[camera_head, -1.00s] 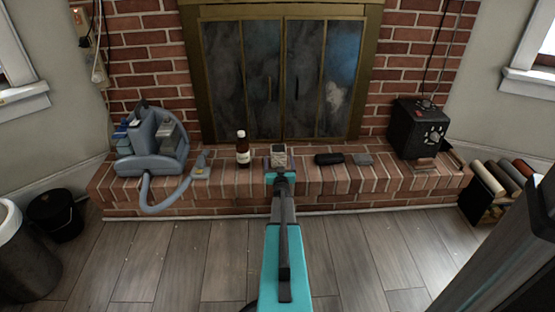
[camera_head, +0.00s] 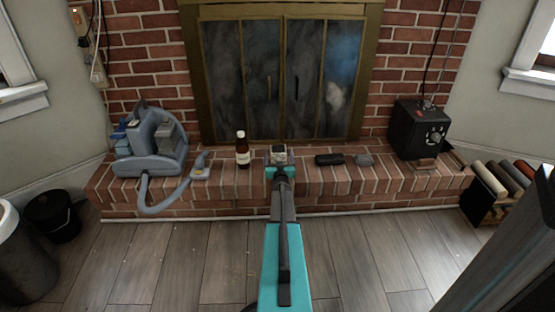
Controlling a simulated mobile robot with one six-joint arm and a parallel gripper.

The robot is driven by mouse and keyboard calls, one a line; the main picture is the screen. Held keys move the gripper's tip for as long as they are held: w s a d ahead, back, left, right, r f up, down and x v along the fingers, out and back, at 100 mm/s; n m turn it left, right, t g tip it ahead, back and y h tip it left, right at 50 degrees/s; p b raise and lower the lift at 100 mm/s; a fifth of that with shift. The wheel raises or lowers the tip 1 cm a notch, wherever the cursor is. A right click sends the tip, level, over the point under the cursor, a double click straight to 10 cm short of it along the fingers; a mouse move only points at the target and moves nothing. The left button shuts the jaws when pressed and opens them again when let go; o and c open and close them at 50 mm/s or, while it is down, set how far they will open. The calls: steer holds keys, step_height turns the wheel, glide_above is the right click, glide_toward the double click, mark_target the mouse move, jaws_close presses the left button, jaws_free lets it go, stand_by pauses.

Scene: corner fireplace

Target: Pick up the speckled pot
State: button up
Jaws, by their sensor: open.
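The speckled pot (camera_head: 278,150) is a small pale, greyish pot near the middle of the brick hearth, in front of the fireplace doors. Only its upper part shows, as my gripper hides its lower part. My gripper (camera_head: 278,160) is at the end of my turquoise arm, right at the pot's near side. Its jaws are open, and the fingers seem to lie to the left and right of the pot. I cannot tell whether they touch it.
A brown bottle (camera_head: 242,150) stands just left of the pot. A dark case (camera_head: 329,159) and a grey lump (camera_head: 364,160) lie to the right. A blue-grey machine with a hose (camera_head: 150,150) is at far left, a black box (camera_head: 418,130) at right.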

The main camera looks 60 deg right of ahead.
mark_target(279, 149)
steer(key=c, duration=1.3)
steer(key=shift+c, duration=0.4)
steer(key=shift+r, duration=0.1)
steer(key=shift+r+p, duration=0.55)
steer(key=shift+r, duration=0.3)
step_height(279, 149, up, 2)
steer(key=shift+r+p, duration=0.2)
steer(key=shift+p, duration=0.45)
steer(key=p+v, duration=0.3)
steer(key=v, duration=1.3)
steer(key=shift+w+r, duration=0.15)
steer(key=shift+r, duration=0.3)
steer(key=shift+a, duration=0.15)
